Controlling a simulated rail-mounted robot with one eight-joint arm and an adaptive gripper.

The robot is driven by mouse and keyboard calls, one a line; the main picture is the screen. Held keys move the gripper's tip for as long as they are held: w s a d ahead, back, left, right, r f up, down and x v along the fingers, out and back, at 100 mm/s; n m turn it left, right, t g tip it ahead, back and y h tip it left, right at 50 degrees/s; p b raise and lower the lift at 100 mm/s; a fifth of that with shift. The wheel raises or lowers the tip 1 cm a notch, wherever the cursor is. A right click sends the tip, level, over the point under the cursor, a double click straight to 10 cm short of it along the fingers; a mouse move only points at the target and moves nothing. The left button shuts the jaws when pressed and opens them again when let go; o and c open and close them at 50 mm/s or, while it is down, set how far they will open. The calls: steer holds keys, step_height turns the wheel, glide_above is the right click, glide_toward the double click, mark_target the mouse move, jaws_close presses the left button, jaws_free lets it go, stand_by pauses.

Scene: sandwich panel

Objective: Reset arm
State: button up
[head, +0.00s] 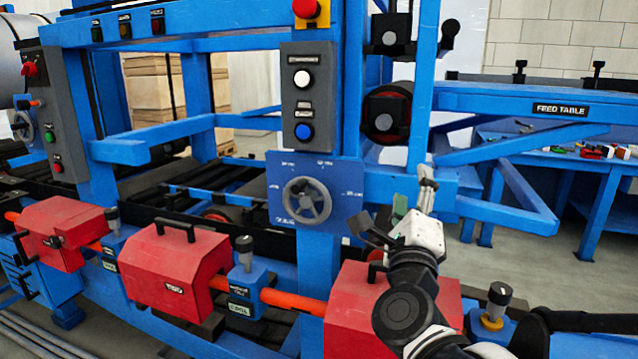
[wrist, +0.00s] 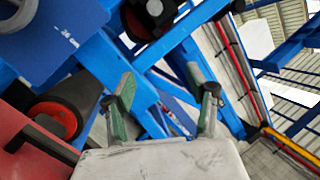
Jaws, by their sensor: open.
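My gripper (head: 410,205) is open and empty in the head view, at the upper end of my arm right of centre. It is in front of the blue machine frame, right of the panel with the grey handwheel (head: 307,200). In the wrist view my gripper (wrist: 163,100) shows two fingers with green pads spread apart, with nothing between them. Behind the fingers are blue beams, and the view is tilted.
Red covers (head: 175,266) line an orange shaft (head: 292,303) low in front. A grey button box (head: 305,110) with a red emergency button (head: 306,9) stands above the handwheel. The feed table (head: 560,108) is at right. Open floor (head: 530,250) lies below it.

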steer(key=s+a+f+n+g+y+p, duration=0.2)
steer(key=n+g+y, duration=0.15)
steer(key=n, duration=0.55)
steer(key=s+a+f+n+g+y+p, duration=0.1)
steer(key=a+f+n+g+y, duration=0.15)
steer(key=n+y, duration=0.4)
steer(key=s+d+f+n+g+h+p, duration=0.1)
steer(key=s+d+f+n+g+h, duration=0.1)
steer(key=s+d+f+n+g, duration=0.2)
steer(key=s+d+f+n+g+h+p, duration=0.2)
steer(key=s+d+f+n+g, duration=0.2)
steer(key=s, duration=0.6)
step_height(320, 180, down, 2)
steer(key=shift+s+d+f+n+h, duration=0.1)
steer(key=shift+s+d+n+h, duration=0.25)
steer(key=shift+n, duration=0.9)
steer(key=shift+w+a+p, duration=0.1)
steer(key=shift+p, duration=0.2)
